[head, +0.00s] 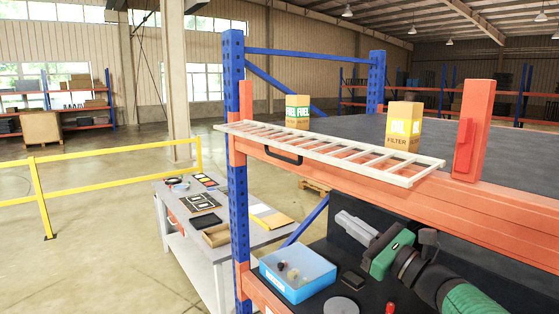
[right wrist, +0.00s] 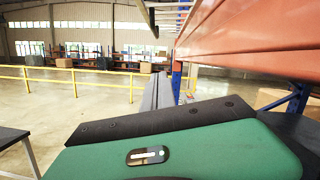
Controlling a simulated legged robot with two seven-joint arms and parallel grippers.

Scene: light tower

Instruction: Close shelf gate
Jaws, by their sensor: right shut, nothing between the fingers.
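The shelf gate (head: 330,152) is a white ladder-like frame across the front of the upper shelf in the head view. It lies nearly flat, sticking out over the orange beam, between two short orange posts. A black handle (head: 283,155) hangs under its outer edge, left of its middle. An orange latch-like block (head: 464,145) is on the right post (head: 476,120). My right gripper (head: 352,223) is shut and empty, below the beam and apart from the gate. Its green body fills the bottom of the right wrist view. My left gripper is not in view.
A FUEL box (head: 297,114) and a yellow FILTER box (head: 403,124) stand on the upper shelf behind the gate. A blue bin (head: 297,270) sits on the lower shelf. A blue upright (head: 235,180) stands left. A workbench (head: 190,236) and yellow railing (head: 110,153) are farther left.

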